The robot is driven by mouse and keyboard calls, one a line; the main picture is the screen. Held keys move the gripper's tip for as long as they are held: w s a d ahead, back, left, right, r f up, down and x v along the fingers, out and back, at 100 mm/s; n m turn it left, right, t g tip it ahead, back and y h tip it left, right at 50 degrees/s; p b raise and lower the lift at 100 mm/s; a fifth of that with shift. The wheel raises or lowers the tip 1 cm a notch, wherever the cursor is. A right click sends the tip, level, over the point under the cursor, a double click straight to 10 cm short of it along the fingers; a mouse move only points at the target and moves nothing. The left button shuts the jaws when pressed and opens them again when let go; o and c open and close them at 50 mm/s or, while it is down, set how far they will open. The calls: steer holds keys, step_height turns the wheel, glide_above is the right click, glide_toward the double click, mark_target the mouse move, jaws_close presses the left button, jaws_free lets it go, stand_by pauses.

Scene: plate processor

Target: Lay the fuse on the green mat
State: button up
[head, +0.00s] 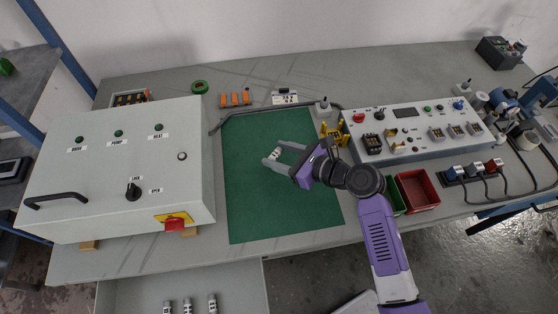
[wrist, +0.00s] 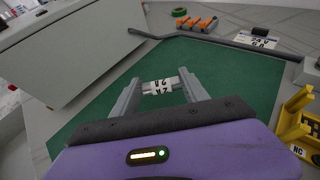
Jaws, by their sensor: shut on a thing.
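My gripper (head: 281,159) is over the upper middle of the green mat (head: 250,205). It is shut on a small white fuse with dark print (wrist: 160,86), which sits crosswise between the two grey fingers in the wrist view. The fuse also shows between the fingertips in the head view (head: 276,154). Whether the fuse touches the mat or hangs a little above it, I cannot tell. The mat also fills much of the wrist view (wrist: 230,70), and the part around the fingers is bare.
A grey cabinet (head: 100,170) stands left of the mat. A control panel (head: 415,130) and a red bin (head: 417,188) are on the right. Yellow clamps (head: 328,133) stand near the mat's right edge. Orange parts (head: 235,98) lie behind it. An open drawer (head: 235,290) holds several fuses.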

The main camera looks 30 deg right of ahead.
steer(key=shift+f, duration=1.65)
steer(key=shift+f, duration=0.1)
steer(key=o, duration=1.4)
steer(key=shift+c, duration=0.2)
steer(key=v, duration=1.2)
